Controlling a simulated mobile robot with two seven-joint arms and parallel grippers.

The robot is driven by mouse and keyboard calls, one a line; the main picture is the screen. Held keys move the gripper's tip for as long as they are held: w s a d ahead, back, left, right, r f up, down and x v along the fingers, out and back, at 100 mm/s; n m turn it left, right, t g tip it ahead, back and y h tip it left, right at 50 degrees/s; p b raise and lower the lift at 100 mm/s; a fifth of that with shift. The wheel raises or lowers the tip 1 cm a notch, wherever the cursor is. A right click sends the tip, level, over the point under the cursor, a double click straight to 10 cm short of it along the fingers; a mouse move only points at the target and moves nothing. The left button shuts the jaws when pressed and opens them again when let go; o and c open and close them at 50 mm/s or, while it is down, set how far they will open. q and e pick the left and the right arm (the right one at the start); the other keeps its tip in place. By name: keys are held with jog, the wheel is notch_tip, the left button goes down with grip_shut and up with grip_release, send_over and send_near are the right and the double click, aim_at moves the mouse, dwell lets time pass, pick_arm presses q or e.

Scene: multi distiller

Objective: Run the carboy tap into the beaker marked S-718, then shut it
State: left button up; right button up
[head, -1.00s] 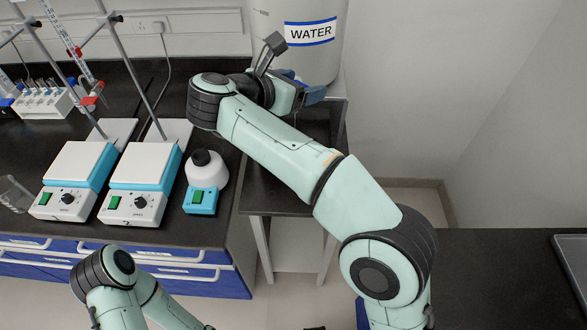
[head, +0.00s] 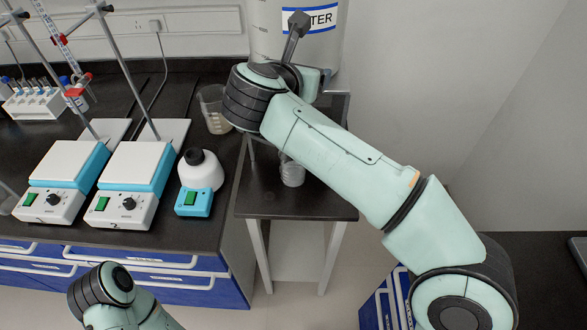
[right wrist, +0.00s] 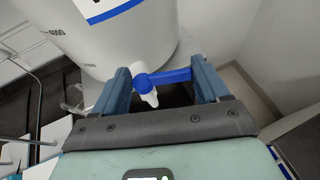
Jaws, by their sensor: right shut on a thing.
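The white carboy (head: 272,38) with a blue-edged WATER label stands at the back. In the right wrist view its white tap (right wrist: 148,97) has a blue lever (right wrist: 172,77) turned sideways, and no stream shows. One glass beaker (head: 292,172) stands on the small side table (head: 300,205), below my right forearm. Another beaker (head: 214,110) stands on the bench, left of my right wrist. I cannot read any S-718 mark. My left gripper is out of view; only its arm shows at the lower left.
Two hotplate stirrers (head: 124,192) with upright rods and a small white-and-blue mixer (head: 200,180) stand on the black bench (head: 225,215). A tube rack (head: 36,103) is at the far left. The side table's front is clear.

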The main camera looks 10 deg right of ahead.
jog(key=shift+w+a+f+n+t+y+b, duration=0.15)
jog(key=shift+n+t+y+b, duration=0.2)
jog(key=shift+n+y, duration=0.35)
jog(key=shift+w+d+n+t+y+b, duration=0.1)
jog(key=shift+n+t+y+b, duration=0.2)
jog(key=shift+n+y, duration=0.4)
jog(key=o, duration=1)
jog(key=shift+a, duration=0.1)
jog(key=shift+d, duration=0.25)
